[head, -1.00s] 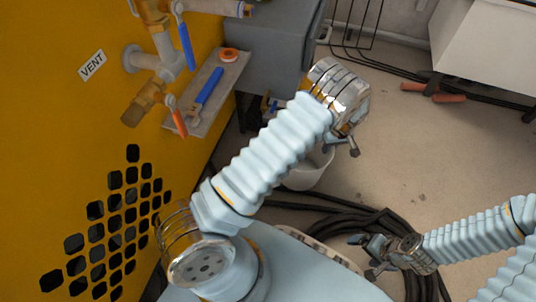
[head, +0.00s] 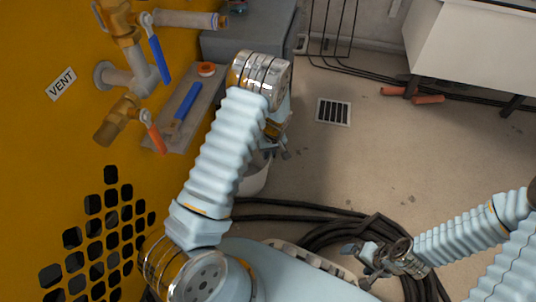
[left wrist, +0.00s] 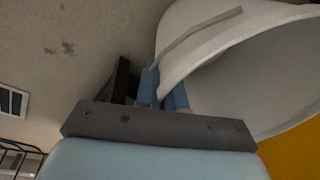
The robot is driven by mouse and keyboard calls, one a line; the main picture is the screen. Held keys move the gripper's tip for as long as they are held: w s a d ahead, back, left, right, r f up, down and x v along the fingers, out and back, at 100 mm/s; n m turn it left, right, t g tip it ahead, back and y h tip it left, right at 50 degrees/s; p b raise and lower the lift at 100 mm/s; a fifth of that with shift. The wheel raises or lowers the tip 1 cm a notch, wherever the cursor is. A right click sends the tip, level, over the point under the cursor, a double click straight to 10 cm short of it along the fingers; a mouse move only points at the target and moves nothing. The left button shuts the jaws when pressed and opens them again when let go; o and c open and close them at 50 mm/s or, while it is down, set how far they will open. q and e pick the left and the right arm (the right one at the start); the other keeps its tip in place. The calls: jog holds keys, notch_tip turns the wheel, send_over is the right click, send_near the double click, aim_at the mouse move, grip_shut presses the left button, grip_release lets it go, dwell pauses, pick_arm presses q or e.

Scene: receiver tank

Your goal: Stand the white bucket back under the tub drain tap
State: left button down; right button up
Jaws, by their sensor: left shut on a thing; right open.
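The white bucket (head: 256,180) is in the head view beside the yellow machine, mostly hidden behind my left arm. My left gripper (head: 273,148) is at its upper part. In the left wrist view, my left gripper (left wrist: 165,85) is shut on the wall of the bucket (left wrist: 250,75) near its rim, with the open mouth showing. A thin grey strip, perhaps the handle, crosses the rim. I cannot tell whether the bucket touches the floor. My right gripper (head: 368,262) is open and empty above the dark hose. The white tub (head: 470,45) stands upper right; its drain tap is not visible.
A dark coiled hose (head: 325,235) lies on the floor in front. A floor grate (head: 334,111) lies between the bucket and the tub. Orange-red pieces (head: 428,100) lie under the tub. The yellow machine (head: 40,150) with valves fills the left. Floor in the middle is clear.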

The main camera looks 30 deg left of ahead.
pick_arm(q)
jog(key=c, duration=1.7)
grip_release()
jog(key=shift+f, duration=0.15)
jog(key=o, duration=0.5)
jog(key=shift+c, duration=0.2)
jog(key=shift+r, duration=0.3)
notch_tip(320, 180, up, 12)
jog(key=d+p, duration=0.2)
jog(key=shift+f+p, duration=0.2)
jog(key=shift+p, duration=0.15)
